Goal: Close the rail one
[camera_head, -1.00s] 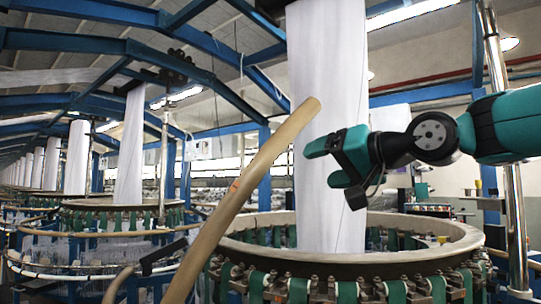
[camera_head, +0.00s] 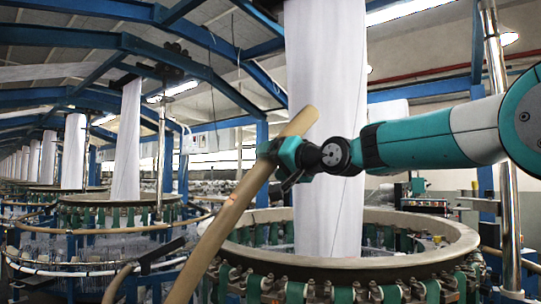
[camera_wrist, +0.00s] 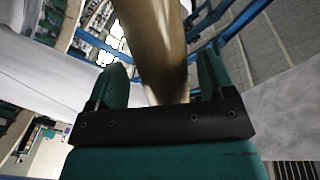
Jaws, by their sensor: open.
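The rail (camera_head: 232,205) is a tan, curved tube. It stands raised at a slant in front of the loom, its free end up against the white fabric column. My gripper (camera_head: 277,150) is at the upper part of the rail, reaching in from the right. In the wrist view the rail (camera_wrist: 158,35) runs between the two green fingers of my gripper (camera_wrist: 162,75). The fingers are open, one on each side of it, and do not look closed on it. The rail's lower end leaves the bottom of the head view.
The loom's round ring (camera_head: 440,240) lies below and right of my gripper, with green straps along it. A white fabric column (camera_head: 328,120) rises from its middle. A shiny upright post (camera_head: 503,150) stands at the right. A shorter tan tube (camera_head: 118,284) is at lower left.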

